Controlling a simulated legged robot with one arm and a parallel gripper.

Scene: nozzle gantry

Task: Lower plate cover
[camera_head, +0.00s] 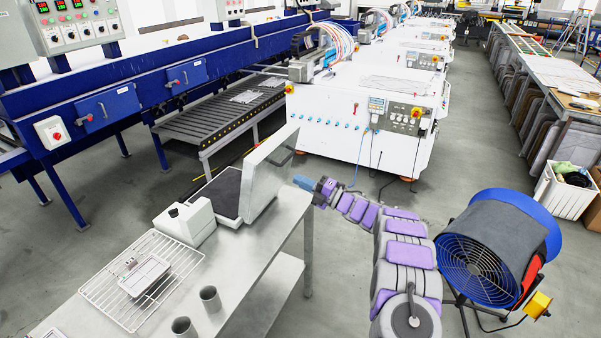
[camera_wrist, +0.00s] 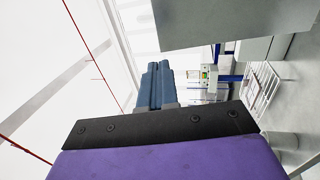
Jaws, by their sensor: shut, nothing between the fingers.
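The plate cover (camera_head: 266,178) stands raised, nearly upright, at the right end of a small press on the metal table. Its dark plate (camera_head: 222,193) lies uncovered to the left, beside a pale housing (camera_head: 186,220). My gripper (camera_head: 298,182) is just right of the cover, on its outer side, with its tip pointing at it. I cannot tell whether they touch. In the wrist view my gripper (camera_wrist: 155,85) shows two blue-grey fingers together, with nothing between them. A large grey panel (camera_wrist: 225,22), probably the cover, fills the upper right there.
A wire rack (camera_head: 130,285) holding a small grey tray (camera_head: 145,275) and two metal cups (camera_head: 210,299) share the metal table (camera_head: 262,238). A blue fan (camera_head: 490,250) stands right of my arm. A white machine (camera_head: 365,115) is behind. Grey floor lies between.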

